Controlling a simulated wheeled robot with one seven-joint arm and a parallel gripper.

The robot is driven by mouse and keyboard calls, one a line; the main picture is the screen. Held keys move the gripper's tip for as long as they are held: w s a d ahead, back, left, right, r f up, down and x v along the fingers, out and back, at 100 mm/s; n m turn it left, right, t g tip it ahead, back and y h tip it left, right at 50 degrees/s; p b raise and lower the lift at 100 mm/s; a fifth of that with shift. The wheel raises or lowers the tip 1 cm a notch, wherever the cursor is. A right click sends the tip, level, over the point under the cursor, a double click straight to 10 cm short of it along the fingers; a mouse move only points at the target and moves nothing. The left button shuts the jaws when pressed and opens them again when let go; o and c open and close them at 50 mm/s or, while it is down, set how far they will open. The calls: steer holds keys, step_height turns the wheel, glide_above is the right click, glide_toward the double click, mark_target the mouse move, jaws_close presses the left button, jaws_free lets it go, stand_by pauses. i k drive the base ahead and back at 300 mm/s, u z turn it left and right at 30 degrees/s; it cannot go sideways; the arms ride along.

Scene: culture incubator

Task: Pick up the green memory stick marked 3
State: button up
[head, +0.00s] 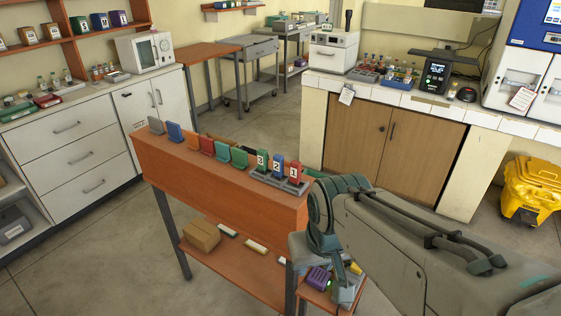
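The green memory stick marked 3 (263,160) stands upright in the left slot of a small grey rack (273,180) on top of the narrow orange-brown table (215,180). Beside it in the same rack stand a blue stick marked 2 (279,167) and a red stick marked 1 (295,172). My arm reaches in from the right and bends down past the table's right end. My gripper (342,282) seems to be low there, below the tabletop and well apart from the green stick. Its fingers are too small and unclear to tell whether they are open.
Several coloured upright pieces, including a green one (239,157), line the tabletop left of the rack. A cardboard box (201,236) sits on the lower shelf. A purple block (318,278) lies near my gripper. A yellow bin (531,190) stands at right. Floor behind the table is clear.

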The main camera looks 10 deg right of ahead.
mark_target(262, 154)
steer(key=u, duration=0.15)
steer(key=k, duration=0.45)
steer(key=u, duration=1)
steer(key=i, duration=0.65)
steer(key=z, duration=0.95)
steer(key=i, duration=0.45)
steer(key=z, duration=0.5)
